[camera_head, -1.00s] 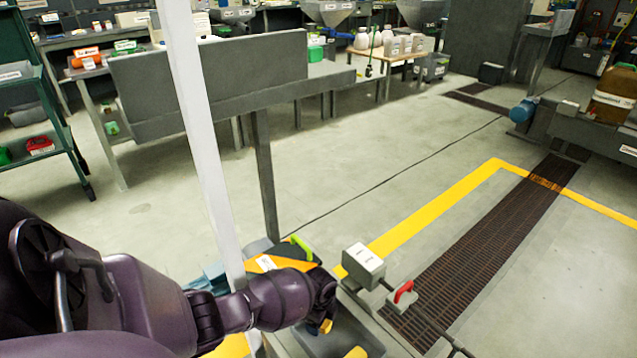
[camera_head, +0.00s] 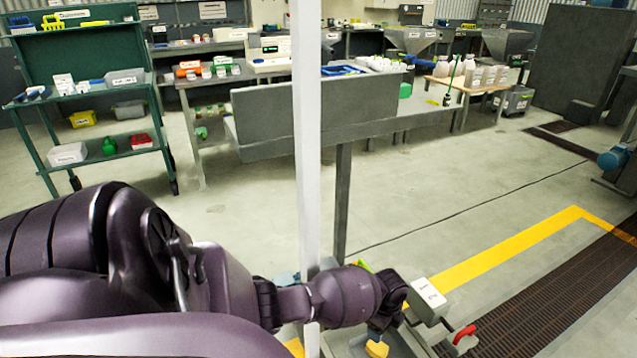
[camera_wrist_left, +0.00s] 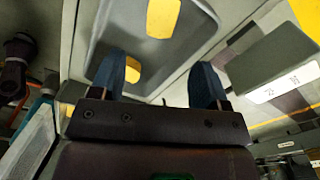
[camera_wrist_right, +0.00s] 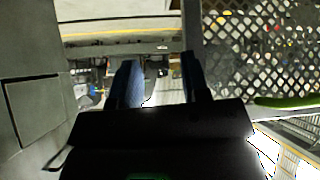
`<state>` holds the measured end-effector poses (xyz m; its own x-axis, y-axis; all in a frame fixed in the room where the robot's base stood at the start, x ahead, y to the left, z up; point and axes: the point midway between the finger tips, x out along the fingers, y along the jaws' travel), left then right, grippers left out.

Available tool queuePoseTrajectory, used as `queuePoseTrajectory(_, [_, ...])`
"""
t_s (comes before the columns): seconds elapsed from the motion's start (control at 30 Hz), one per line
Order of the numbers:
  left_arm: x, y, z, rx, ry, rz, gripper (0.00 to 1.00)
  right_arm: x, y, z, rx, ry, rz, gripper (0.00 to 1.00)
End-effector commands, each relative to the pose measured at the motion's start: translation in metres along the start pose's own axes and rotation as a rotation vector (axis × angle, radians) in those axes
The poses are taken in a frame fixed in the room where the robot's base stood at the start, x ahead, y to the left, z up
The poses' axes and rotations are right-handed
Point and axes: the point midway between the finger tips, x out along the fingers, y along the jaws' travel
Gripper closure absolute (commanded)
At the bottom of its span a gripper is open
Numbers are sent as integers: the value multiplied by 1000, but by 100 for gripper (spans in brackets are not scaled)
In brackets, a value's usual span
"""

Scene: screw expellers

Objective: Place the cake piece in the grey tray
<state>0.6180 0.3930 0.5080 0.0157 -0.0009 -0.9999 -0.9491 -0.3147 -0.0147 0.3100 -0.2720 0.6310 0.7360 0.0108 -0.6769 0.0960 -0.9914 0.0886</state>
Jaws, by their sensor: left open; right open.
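Two yellow pieces, probably cake, show in the left wrist view: one (camera_wrist_left: 163,18) at the top and one (camera_wrist_left: 132,70) lower, by the left finger. Both appear to lie in the grey tray (camera_wrist_left: 205,35). One yellow piece (camera_head: 377,348) also shows at the bottom edge of the head view, just under my left gripper (camera_head: 384,328), by the tray (camera_head: 408,343). My left gripper also shows in its wrist view (camera_wrist_left: 158,75), fingers apart over the tray, nothing clearly held. My right gripper (camera_wrist_right: 158,78) is open and empty, and is outside the head view.
A white-topped grey box (camera_head: 430,298) and a red handle (camera_head: 464,334) stand right of my left gripper. A lattice panel (camera_wrist_right: 260,50) is right of my right gripper. Open floor lies beyond.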

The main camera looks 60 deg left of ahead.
Motion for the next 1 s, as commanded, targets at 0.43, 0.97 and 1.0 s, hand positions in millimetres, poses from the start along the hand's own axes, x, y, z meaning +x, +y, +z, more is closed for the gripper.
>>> queuePoseTrajectory(0.43, [-23,116,-69,-223,274,-293,31,0,0,-3,-1,9,0,58])
queuePoseTrajectory(0.97, [-100,282,-43,-840,600,-490,31,0,0,-4,-1,10,-1,58])
queuePoseTrajectory(1.0, [-105,291,-38,-882,612,-499,31,0,0,-4,-1,10,-1,58])
